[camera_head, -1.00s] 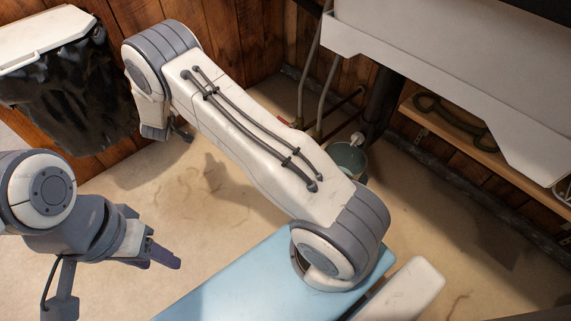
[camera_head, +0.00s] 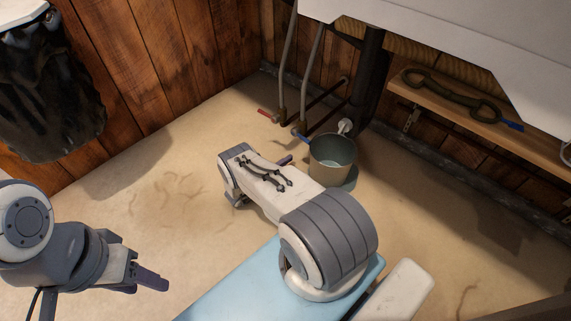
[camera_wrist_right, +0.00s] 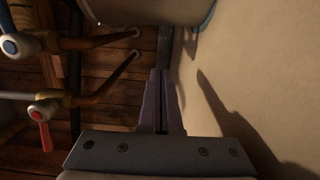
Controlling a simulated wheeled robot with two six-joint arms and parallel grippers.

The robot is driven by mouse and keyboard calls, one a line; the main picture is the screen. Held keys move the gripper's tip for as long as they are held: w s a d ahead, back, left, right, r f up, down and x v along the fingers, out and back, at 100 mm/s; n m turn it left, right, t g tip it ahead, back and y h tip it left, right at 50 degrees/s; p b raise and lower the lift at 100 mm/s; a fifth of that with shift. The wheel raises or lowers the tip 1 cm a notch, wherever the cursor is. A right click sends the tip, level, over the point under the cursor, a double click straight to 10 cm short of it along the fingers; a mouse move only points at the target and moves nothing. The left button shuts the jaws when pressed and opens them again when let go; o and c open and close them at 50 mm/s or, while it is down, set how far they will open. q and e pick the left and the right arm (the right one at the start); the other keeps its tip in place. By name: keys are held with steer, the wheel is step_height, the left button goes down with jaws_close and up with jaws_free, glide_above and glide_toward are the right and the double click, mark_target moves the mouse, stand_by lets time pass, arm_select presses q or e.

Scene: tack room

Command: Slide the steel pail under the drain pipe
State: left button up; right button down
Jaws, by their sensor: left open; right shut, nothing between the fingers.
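The steel pail (camera_head: 333,166) stands upright on the floor near the back corner; its side also shows at the top of the right wrist view (camera_wrist_right: 150,9). A dark vertical pipe (camera_head: 368,75), which looks like the drain pipe, comes down behind the pail and to its right. My right gripper (camera_head: 287,160) is mostly hidden behind my forearm, just left of the pail; in the right wrist view its fingers (camera_wrist_right: 162,78) are shut and empty, pointing toward the pail. My left gripper (camera_head: 150,280) is open and empty at lower left, far from the pail.
A red-handled tap (camera_head: 268,114) and a blue-handled tap (camera_head: 301,137) stick out left of the pail. A white basin (camera_head: 430,35) overhangs at upper right. A shelf (camera_head: 540,143) lines the right wall. A pale blue surface (camera_head: 235,290) is in front.

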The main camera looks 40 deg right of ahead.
steer(key=d+b, duration=0.2)
steer(key=d, duration=0.4)
steer(key=shift+f, duration=0.2)
steer(key=s, duration=0.1)
steer(key=s+d, duration=0.1)
steer(key=shift+s+r, duration=0.15)
steer(key=shift+s, duration=0.25)
steer(key=shift+s+d, duration=0.15)
steer(key=shift+s, duration=0.4)
steer(key=shift+s, duration=0.1)
steer(key=s, duration=0.1)
steer(key=s+p, duration=0.1)
steer(key=s, duration=0.1)
steer(key=shift+d+r, duration=0.1)
steer(key=shift+d, duration=0.3)
steer(key=shift+s, duration=0.15)
